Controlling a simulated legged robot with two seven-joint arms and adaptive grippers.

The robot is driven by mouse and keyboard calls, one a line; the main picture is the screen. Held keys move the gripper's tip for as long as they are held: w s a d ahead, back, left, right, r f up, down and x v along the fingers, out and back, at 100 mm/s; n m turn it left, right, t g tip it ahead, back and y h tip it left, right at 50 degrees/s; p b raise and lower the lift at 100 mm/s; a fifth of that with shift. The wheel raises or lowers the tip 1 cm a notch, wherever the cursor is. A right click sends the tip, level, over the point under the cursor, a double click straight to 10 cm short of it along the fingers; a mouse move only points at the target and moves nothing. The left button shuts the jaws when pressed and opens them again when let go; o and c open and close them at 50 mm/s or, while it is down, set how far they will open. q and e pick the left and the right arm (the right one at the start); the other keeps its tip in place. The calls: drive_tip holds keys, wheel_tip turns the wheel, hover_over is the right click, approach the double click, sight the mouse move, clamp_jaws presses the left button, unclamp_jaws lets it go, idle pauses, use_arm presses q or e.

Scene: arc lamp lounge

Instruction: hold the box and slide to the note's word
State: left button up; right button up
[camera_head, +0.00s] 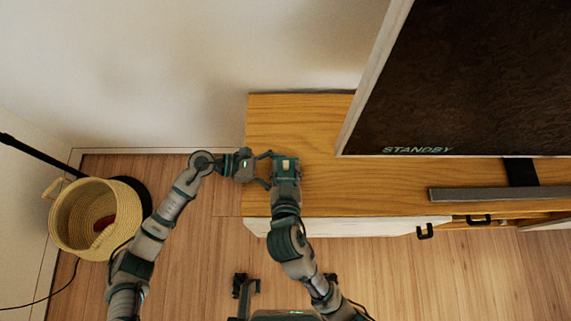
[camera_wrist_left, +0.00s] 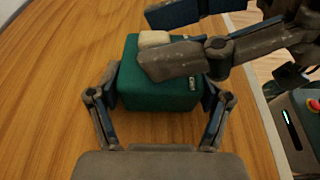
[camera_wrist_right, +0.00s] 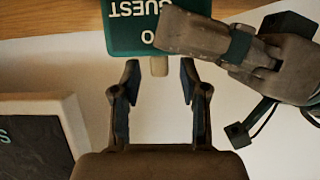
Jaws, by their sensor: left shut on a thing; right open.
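A green box (camera_wrist_left: 160,95) sits on the wooden cabinet top, and its top edge shows in the head view (camera_head: 279,159). My left gripper (camera_head: 267,169) is shut on the box, one finger on each side in the left wrist view. A pale slider knob (camera_wrist_right: 159,66) sticks out from the box. My right gripper (camera_wrist_right: 159,74) is open, with its fingertips on either side of the knob and a gap visible. White lettering on the box reads "GUEST" upside down in the right wrist view; other lettering is partly hidden by a left gripper finger. A large dark panel (camera_head: 470,75) shows the word "STANDBY".
The panel's pale frame stands right of the box. A grey bar (camera_head: 495,194) lies farther right on the cabinet top (camera_head: 330,200). A woven basket (camera_head: 75,235) stands on the floor at left. Bare wood surrounds the box on its far side.

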drive_tip(key=shift+w+f, duration=0.15)
drive_tip(key=shift+w, duration=0.2)
clamp_jaws()
drive_tip(key=shift+d, duration=1.45)
unclamp_jaws()
drive_tip(key=v, duration=1.2)
